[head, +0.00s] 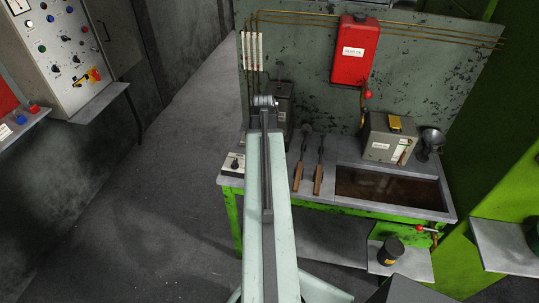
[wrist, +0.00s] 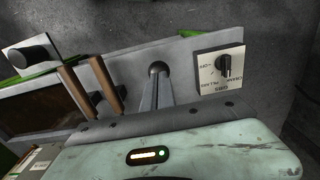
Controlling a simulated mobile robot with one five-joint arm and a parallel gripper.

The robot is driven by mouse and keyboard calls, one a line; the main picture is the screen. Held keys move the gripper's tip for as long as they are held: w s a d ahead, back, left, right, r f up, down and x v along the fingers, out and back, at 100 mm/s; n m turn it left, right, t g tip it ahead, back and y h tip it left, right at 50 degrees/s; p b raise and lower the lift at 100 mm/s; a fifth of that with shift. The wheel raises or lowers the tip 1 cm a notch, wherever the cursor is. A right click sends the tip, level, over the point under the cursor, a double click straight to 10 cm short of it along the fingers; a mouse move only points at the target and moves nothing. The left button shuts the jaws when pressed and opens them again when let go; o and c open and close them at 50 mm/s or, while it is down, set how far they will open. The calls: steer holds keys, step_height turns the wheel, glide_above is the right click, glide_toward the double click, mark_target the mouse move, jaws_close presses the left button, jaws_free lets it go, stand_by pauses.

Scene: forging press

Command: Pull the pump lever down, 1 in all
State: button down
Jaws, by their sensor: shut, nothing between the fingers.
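An upright lever with a red knob (head: 367,95) stands below the red box, beside the grey labelled box; I take it for the pump lever. It is raised and does not show in the wrist view. My gripper (wrist: 158,74) shows in the wrist view as two grey fingers, shut and empty, above the grey bench top. In the head view my arm stretches over the bench, left of the lever and well apart from it; my fingers cannot be made out there.
The green bench (head: 385,207) has a dark sunken tray at right. Two wooden-handled tools (head: 318,176) and a dial plate (head: 234,164) flank my arm. A red box (head: 355,50) and pipes are on the back panel. A control cabinet (head: 62,50) stands left; floor there is clear.

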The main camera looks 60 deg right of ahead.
steer(key=shift+a+f+b, duration=0.15)
steer(key=shift+f+b, duration=0.45)
steer(key=shift+f, duration=0.2)
steer(key=shift+a+f+b, duration=0.15)
steer(key=shift+f+b, duration=0.45)
steer(key=shift+f, duration=0.15)
step_height(320, 180, down, 3)
steer(key=b, duration=0.2)
steer(key=shift+s+a+r+b, duration=0.1)
steer(key=shift+r+b, duration=0.1)
steer(key=shift+b, duration=0.1)
steer(key=r+p, duration=0.3)
steer(key=d+r+p, duration=0.1)
steer(key=r+p, duration=0.3)
steer(key=d+r+p, duration=0.1)
steer(key=r+p, duration=0.3)
steer(key=shift+w, duration=0.3)
steer(key=shift+f, duration=0.15)
